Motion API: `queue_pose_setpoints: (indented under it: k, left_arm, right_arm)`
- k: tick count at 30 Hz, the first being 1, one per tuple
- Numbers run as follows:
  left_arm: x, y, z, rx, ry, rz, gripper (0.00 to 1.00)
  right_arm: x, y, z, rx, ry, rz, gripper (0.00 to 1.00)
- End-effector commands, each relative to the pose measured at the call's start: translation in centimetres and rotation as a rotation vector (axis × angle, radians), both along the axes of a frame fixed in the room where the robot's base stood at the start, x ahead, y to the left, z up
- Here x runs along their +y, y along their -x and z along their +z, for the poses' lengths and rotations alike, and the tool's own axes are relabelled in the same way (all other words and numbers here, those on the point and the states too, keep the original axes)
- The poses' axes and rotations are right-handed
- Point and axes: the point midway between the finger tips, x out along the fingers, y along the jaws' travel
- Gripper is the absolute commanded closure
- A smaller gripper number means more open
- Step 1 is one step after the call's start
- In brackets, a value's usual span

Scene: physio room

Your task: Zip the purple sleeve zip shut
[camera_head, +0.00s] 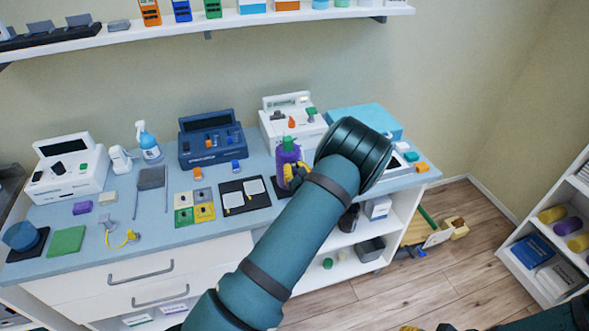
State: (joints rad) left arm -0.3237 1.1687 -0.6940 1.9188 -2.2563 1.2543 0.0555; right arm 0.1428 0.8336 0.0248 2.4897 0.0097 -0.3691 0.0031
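The purple sleeve (285,156) stands upright on the blue-grey counter, with a green part on top. Its zip is too small to make out. My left gripper (296,174) is at the right side of the sleeve's lower part, with dark and yellow fingers. My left arm and wrist hide much of it, and I cannot tell whether the fingers touch or grip anything. Of my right arm, a dark part shows at the bottom right corner. A small yellow bit at the bottom edge may be my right gripper (411,328), but its fingers are cut off.
White devices (67,168), a dark blue device (211,137) and a spray bottle (149,143) line the counter's back. A black mat with white cards (243,196) lies left of the sleeve. A white shelf (548,246) stands at right. Wooden floor (463,268) lies between.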

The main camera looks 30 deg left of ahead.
Motion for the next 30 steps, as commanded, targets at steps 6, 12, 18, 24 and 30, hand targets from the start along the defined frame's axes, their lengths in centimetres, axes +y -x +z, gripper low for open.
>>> queue_pose_setpoints:
  k: [6,12,18,24,30]
  left_arm:
    - [0.0,0.0,-0.2,0.0,0.0,0.0,1.0]
    - [0.0,0.0,-2.4,0.001,0.0,0.001,1.0]
    - [0.1,0.0,-6.5,0.001,-0.001,0.001,1.0]
    - [0.0,0.0,-9.0,0.001,-0.001,0.0,1.0]
    - [0.0,0.1,-9.1,0.004,0.003,0.0,1.0]
  right_arm:
    - [0.0,0.0,-0.1,0.0,0.0,0.0,0.53]
    - [0.1,0.0,-1.8,0.001,0.003,0.0,0.53]
    - [0.2,0.1,-4.7,0.006,0.006,0.002,0.53]
    - [0.3,0.5,-6.1,0.015,0.004,0.01,0.53]
    - [0.3,0.6,-5.9,0.016,0.004,0.011,0.53]
